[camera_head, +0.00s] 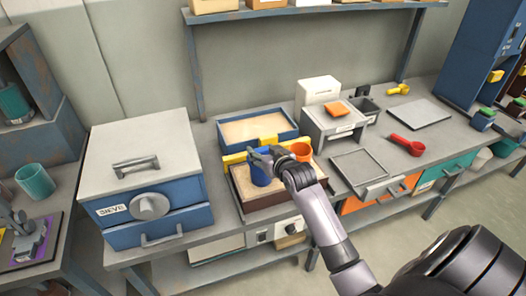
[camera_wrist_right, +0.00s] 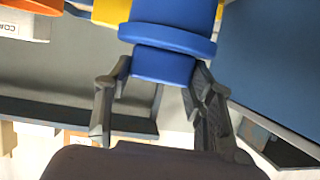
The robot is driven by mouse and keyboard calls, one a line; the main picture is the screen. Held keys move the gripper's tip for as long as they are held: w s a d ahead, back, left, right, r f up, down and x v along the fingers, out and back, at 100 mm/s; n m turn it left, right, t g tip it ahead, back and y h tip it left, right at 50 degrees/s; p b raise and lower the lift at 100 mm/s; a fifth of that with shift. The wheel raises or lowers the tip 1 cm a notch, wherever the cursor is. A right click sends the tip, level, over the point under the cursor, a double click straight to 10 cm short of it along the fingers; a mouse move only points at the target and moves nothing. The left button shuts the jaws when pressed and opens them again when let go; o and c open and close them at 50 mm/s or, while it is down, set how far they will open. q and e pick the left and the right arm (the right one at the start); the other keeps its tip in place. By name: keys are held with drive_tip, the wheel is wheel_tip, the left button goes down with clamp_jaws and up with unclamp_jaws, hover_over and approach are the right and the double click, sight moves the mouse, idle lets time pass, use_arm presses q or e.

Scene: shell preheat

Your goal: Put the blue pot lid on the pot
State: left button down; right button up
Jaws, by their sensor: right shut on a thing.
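The blue pot (camera_head: 261,174) stands upright on the sand-coloured top of a brown-sided unit in the head view; its body shows at the top of the right wrist view (camera_wrist_right: 170,12). The blue lid (camera_wrist_right: 167,41) is at the pot's mouth, with its narrower grip part between my fingers. My right gripper (camera_head: 262,155) reaches in from the right over the pot's top and is shut on the lid; its fingers show in the wrist view (camera_wrist_right: 158,92). The fingers hide much of the lid in the head view. I cannot tell whether it is fully seated. My left gripper is not in view.
An orange cup (camera_head: 301,152) stands close right of the pot, with yellow blocks (camera_head: 234,159) behind. A blue-rimmed sand tray (camera_head: 256,130) lies farther back. A red scoop (camera_head: 407,145) lies right.

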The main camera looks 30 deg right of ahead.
drive_tip(key=shift+f, duration=0.15)
drive_tip(key=o, duration=0.9)
drive_tip(key=shift+p+v, duration=0.95)
drive_tip(key=d+p+v, duration=0.1)
drive_tip(key=p+v, duration=0.2)
drive_tip(key=v, duration=0.1)
drive_tip(key=p, duration=0.4)
approach(263, 151)
drive_tip(key=shift+s+a, duration=0.15)
drive_tip(key=shift+s, duration=0.55)
